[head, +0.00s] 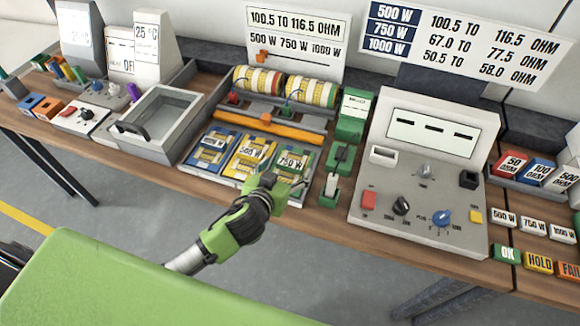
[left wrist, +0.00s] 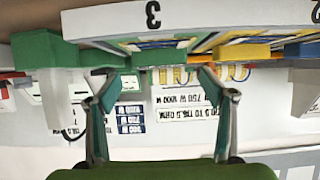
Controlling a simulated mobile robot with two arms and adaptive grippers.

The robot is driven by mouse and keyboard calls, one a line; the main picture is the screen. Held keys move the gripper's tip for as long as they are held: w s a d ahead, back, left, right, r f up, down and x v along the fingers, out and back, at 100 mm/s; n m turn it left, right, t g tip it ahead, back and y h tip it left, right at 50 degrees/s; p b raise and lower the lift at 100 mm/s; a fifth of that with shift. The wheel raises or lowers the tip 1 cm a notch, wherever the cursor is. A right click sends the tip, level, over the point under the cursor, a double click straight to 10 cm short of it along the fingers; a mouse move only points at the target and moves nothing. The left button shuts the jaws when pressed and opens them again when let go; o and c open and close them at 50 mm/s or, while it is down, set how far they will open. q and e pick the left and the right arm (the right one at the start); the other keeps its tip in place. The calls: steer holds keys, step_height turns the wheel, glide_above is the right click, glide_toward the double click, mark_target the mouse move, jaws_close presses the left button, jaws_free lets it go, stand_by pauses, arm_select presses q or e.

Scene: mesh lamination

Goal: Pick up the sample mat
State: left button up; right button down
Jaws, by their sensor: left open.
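Three mats lie side by side in a pale tray (head: 188,170): a blue mat (head: 212,148), a yellow mat (head: 250,157) and a green mat (head: 292,162) with a "750 W" label. Which one the task calls the sample mat is not marked. My left gripper (head: 296,186) is at the front edge of the green mat and hides part of it. In the left wrist view, the left gripper (left wrist: 160,77) is open, with a green tab (left wrist: 158,81) just beyond and between its fingertips, below the tray's "3" mark. I cannot tell whether they touch. My right gripper is out of view.
A green stand (head: 339,158) with a probe is close right of the tray. A meter console (head: 425,165) stands further right. An open grey bin (head: 160,125) is at the left. Mesh rolls (head: 310,90) sit behind the tray.

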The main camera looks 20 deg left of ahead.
mark_target(290, 164)
arm_select(q)
steer(key=shift+f+p+x, duration=0.25)
steer(key=shift+p+x, duration=0.45)
steer(key=shift+x, duration=1.9)
steer(key=shift+s, duration=0.2)
steer(key=c, duration=1.3)
